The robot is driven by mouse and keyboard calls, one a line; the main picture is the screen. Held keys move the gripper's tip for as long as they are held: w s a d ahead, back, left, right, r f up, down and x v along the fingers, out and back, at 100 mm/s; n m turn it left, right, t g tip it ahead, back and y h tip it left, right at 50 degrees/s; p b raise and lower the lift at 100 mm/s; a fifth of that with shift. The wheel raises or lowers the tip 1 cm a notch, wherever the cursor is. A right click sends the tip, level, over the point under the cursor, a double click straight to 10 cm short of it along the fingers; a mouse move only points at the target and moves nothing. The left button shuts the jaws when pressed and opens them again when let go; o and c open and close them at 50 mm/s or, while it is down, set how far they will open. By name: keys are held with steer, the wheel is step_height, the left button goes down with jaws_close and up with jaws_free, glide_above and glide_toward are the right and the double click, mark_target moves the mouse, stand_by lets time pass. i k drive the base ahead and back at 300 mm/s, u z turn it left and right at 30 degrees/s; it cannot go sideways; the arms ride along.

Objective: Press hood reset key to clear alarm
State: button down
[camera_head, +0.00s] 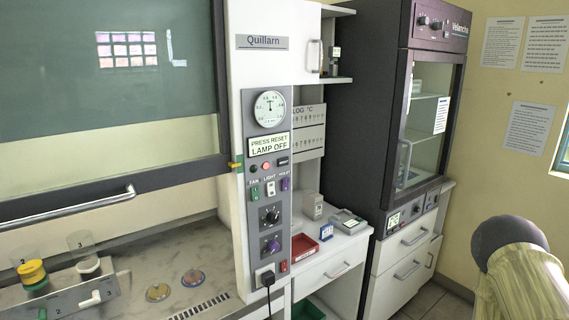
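The fume hood's control panel (268,210) is on the white column in the middle of the head view. A label on it (270,143) reads "PRESS RESET LAMP OFF". A round gauge (269,108) sits above. My gripper is not in view; a rounded dark and pale part at lower right seems to be my arm.
The hood sash handle (70,208) juts out at left. The dark incubator (395,130) stands right, beside a counter with a red tray (303,246).

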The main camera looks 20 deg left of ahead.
mark_target(282, 162)
steer(key=z, duration=1.1)
steer(key=k, duration=1.3)
steer(key=u, duration=1)
steer(key=i, duration=1)
steer(key=u, duration=0.05)
